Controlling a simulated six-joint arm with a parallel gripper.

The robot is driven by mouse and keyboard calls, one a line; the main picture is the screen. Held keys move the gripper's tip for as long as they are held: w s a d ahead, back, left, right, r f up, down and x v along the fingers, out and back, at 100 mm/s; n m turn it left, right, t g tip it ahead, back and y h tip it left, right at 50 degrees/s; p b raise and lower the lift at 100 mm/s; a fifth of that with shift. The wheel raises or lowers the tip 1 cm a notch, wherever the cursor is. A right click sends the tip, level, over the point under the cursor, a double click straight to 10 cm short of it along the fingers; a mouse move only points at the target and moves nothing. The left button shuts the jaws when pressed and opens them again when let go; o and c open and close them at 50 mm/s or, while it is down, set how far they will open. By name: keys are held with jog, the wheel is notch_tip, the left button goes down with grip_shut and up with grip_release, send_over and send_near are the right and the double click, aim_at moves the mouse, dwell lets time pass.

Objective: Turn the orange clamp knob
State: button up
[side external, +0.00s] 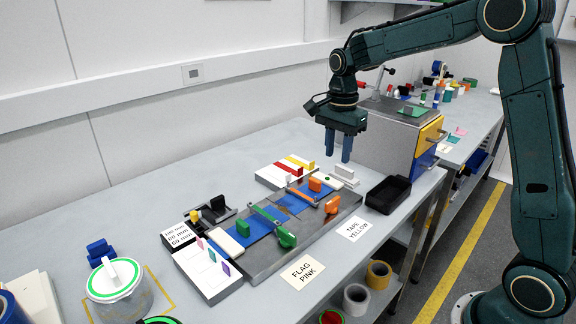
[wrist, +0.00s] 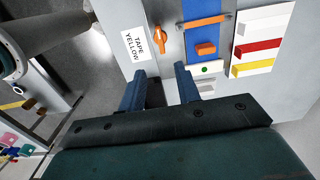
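The orange clamp knob (side external: 332,206) stands at the right end of the grey fixture plate (side external: 262,264), beside an orange bar (side external: 302,197). In the wrist view the knob (wrist: 160,39) is upper centre, its handle tilted, with the orange bar (wrist: 204,21) to its right. An orange block (side external: 315,185) sits near the bar and is separate from the knob. My gripper (side external: 339,158) hangs above the back right of the fixture, clear of the knob. Its two blue fingers are apart and empty, also in the wrist view (wrist: 160,72).
A black tray (side external: 376,200) lies right of the fixture. A green knob (side external: 287,239) and green bar are at the fixture's front. A rack with red, yellow and white strips (side external: 268,179) lies behind. A grey box (side external: 385,140) stands at the back right. The bench's left rear is clear.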

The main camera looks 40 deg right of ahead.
aim_at(333, 200)
jog(key=shift+f, duration=0.25)
notch_tip(333, 200, down, 14)
jog(key=shift+r, duration=0.25)
dwell(0.6)
grip_shut()
